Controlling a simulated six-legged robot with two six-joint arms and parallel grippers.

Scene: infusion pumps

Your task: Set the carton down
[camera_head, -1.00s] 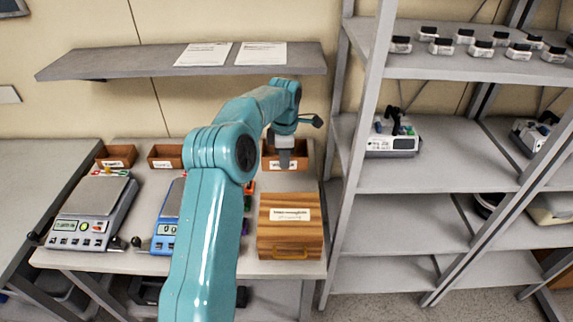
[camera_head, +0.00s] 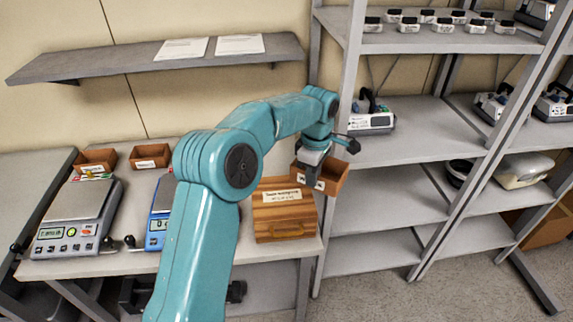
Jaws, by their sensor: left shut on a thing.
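The carton (camera_head: 331,179) is a small brown open box with a white label on its front. My left gripper (camera_head: 311,177) is shut on its near wall and holds it slightly tilted, in front of the shelf post at the table's right end. The fingertips are partly hidden. The carton appears raised above the table, just behind and right of the wooden box. My right gripper is not in view.
A wooden box (camera_head: 284,212) stands on the table below the carton. Two similar brown boxes (camera_head: 96,160) (camera_head: 149,156) and two scales (camera_head: 77,222) (camera_head: 159,223) are at left. The grey rack (camera_head: 410,145) has bare shelf room beside a pump (camera_head: 370,119).

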